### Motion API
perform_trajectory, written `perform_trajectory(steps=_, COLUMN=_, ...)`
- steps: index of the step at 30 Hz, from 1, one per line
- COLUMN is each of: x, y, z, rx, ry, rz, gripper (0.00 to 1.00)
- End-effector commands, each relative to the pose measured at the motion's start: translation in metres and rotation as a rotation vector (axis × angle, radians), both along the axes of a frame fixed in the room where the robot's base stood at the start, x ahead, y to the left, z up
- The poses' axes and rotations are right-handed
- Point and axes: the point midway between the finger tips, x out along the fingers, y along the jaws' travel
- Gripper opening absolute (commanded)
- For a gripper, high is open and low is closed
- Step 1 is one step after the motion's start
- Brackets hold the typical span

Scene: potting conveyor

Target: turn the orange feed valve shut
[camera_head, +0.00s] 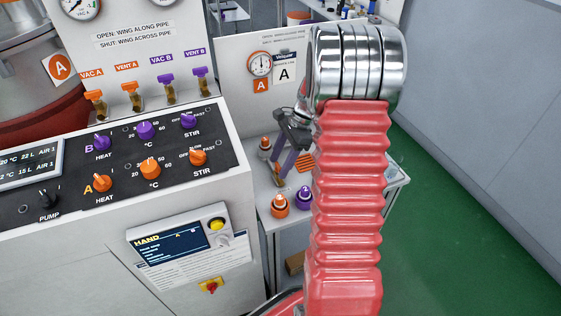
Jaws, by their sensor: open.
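No label for a feed valve is readable. An orange part (306,161), which may be the orange feed valve's wing, shows on the side bench just right of a purple wing (288,164) on a brass body. The arm partly hides this orange part, so I cannot tell its angle. My gripper (292,143) is dark, open and empty, pointing down just above these two parts. Whether it touches either one cannot be told. My ribbed red arm sleeve and shiny metal wrist cover the area to the right.
Orange (280,204) and purple (304,197) capped fittings stand at the bench front; another orange-topped one (265,145) stands behind. A gauge panel (235,75) rises behind the bench. The control console (120,200), with knobs and vac/vent valves (130,97), fills the left. Green floor (450,230) is clear.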

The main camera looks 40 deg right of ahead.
Motion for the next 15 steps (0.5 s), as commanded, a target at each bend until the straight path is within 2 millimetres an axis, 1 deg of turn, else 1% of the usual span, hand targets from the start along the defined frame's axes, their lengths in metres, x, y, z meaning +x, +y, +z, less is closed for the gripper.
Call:
perform_trajectory(steps=6, x=0.0001, y=0.0002, z=0.0001, rx=0.000, ry=0.000, rz=0.000, gripper=0.51)
perform_trajectory(steps=15, x=0.0003, y=0.0002, z=0.0004, rx=0.000, ry=0.000, rz=0.001, gripper=0.30)
